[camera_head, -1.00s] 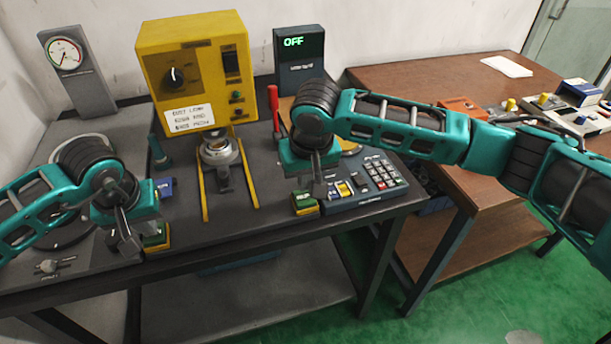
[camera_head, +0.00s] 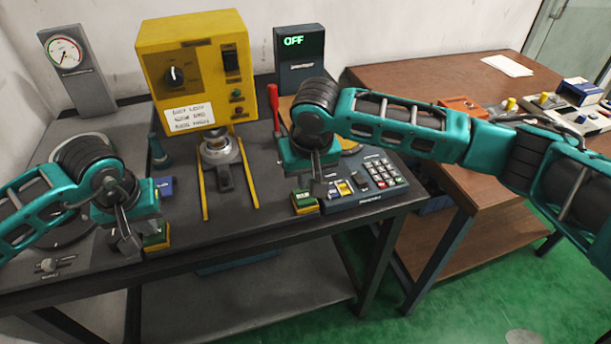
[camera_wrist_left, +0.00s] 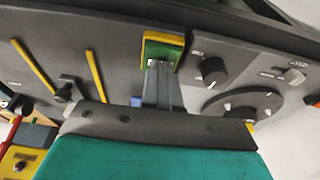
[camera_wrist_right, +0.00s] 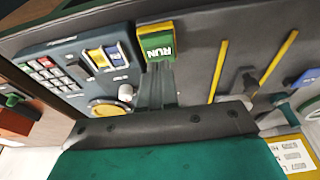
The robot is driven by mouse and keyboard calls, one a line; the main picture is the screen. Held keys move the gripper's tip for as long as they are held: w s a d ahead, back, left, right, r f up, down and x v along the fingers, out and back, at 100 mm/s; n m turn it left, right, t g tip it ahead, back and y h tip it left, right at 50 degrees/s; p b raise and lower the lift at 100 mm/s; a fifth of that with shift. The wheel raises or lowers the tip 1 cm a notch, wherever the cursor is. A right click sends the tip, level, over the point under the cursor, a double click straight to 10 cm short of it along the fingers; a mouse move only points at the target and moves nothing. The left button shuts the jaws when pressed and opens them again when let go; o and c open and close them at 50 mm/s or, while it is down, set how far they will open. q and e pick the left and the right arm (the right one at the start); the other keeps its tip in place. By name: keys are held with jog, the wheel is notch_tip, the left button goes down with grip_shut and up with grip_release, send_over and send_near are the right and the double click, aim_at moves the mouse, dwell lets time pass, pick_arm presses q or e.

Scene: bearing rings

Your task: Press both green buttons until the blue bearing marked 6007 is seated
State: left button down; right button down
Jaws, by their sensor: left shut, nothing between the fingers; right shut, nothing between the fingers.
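The yellow press (camera_head: 205,60) stands at the back of the dark bench, with a metal ring-shaped part (camera_head: 218,150) under its head. I cannot make out a blue bearing or a 6007 marking. My left gripper (camera_head: 130,244) is shut and empty, pointing down beside the left green button (camera_head: 157,236); in the left wrist view its fingertips overlap the button's edge (camera_wrist_left: 163,48). My right gripper (camera_head: 319,190) is shut and empty by the right green button (camera_head: 304,197), which reads RUN in the right wrist view (camera_wrist_right: 158,46). I cannot tell whether either gripper touches its button.
A dark display (camera_head: 300,55) reads OFF. A keypad panel (camera_head: 370,180) lies right of the right button. Two yellow rails (camera_head: 204,190) run forward from the press. A gauge (camera_head: 66,54) stands at the back left. A brown table (camera_head: 430,75) adjoins on the right.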

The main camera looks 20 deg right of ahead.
jog(key=shift+f, duration=0.2)
dwell(0.5)
jog(key=shift+s+x, duration=0.25)
jog(key=shift+x, duration=0.85)
jog(key=shift+f, duration=0.1)
jog(key=shift+r, duration=0.2)
pick_arm(q)
jog(key=shift+f, duration=0.2)
pick_arm(e)
jog(key=shift+f, duration=0.2)
